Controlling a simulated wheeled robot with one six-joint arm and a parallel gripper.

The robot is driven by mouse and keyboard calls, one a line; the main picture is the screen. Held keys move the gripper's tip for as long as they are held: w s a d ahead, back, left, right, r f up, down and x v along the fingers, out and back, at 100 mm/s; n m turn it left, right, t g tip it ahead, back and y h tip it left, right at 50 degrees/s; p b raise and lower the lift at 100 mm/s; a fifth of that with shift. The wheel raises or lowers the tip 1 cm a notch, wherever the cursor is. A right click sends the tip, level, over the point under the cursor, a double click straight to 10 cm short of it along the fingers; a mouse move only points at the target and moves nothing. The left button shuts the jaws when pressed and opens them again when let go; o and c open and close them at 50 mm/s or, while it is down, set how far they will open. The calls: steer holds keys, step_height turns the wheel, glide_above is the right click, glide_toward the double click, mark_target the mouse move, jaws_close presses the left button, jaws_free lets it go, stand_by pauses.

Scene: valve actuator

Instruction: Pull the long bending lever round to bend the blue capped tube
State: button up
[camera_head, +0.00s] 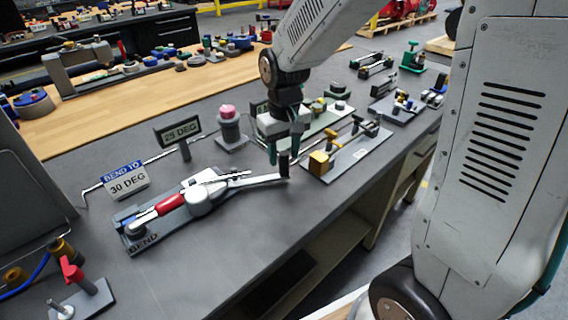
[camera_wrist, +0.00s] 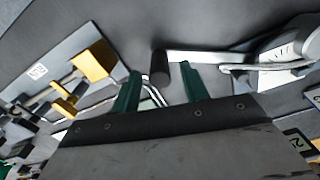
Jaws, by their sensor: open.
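The tube bender (camera_head: 200,198) sits on the grey bench, its base marked BEND. Its long lever (camera_head: 255,181) reaches right and ends in a dark upright handle (camera_head: 284,165). My gripper (camera_head: 283,152) is above this handle, fingers open. In the wrist view the dark handle (camera_wrist: 160,70) stands between the two green fingers of my gripper (camera_wrist: 160,82), with gaps on both sides. A pale tube (camera_wrist: 272,67) shows at the bender in the wrist view; I cannot make out a blue cap. A red grip (camera_head: 170,204) lies along the bender's left part.
A sign (camera_head: 125,182) reads BEND TO 30 DEG. A small display (camera_head: 178,131) seems to read 29 DEG. A plate with yellow blocks (camera_head: 345,155) stands close to the right of my gripper. The bench in front of the lever is clear up to its edge.

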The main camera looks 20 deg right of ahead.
mark_target(284, 164)
steer(key=shift+f, duration=2)
jaws_close()
steer(key=shift+s+a, duration=0.2)
steer(key=shift+s, duration=0.2)
steer(key=shift+s+d, duration=0.1)
steer(key=shift+s, duration=0.1)
steer(key=shift+w+d, duration=0.15)
steer(key=shift+w, duration=0.05)
jaws_free()
steer(key=shift+s, duration=0.1)
